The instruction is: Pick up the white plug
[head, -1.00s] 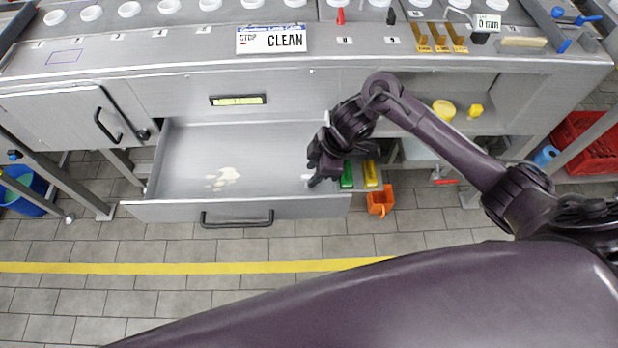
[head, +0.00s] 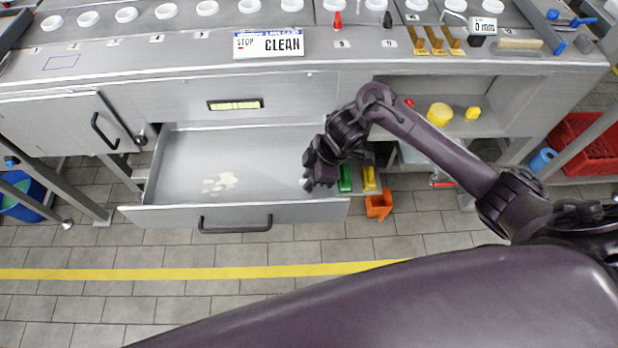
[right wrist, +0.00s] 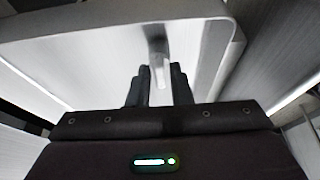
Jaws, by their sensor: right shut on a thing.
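My right gripper (head: 312,184) is over the right end of the open drawer (head: 235,160), near its front wall. In the right wrist view, the gripper's two dark fingers (right wrist: 160,80) are shut on a small whitish piece, which I take to be the white plug (right wrist: 161,72). Its lower part is hidden between the fingers. In the head view the plug cannot be made out behind the gripper. I cannot tell whether it touches the drawer floor. My left gripper is in neither view.
A pale spill (head: 220,183) lies on the drawer floor. Green (head: 345,178) and yellow (head: 369,178) pieces are just right of the gripper, with an orange container (head: 378,205) below. A shelf above holds yellow items (head: 440,114). The bench front (head: 190,98) rises behind the drawer.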

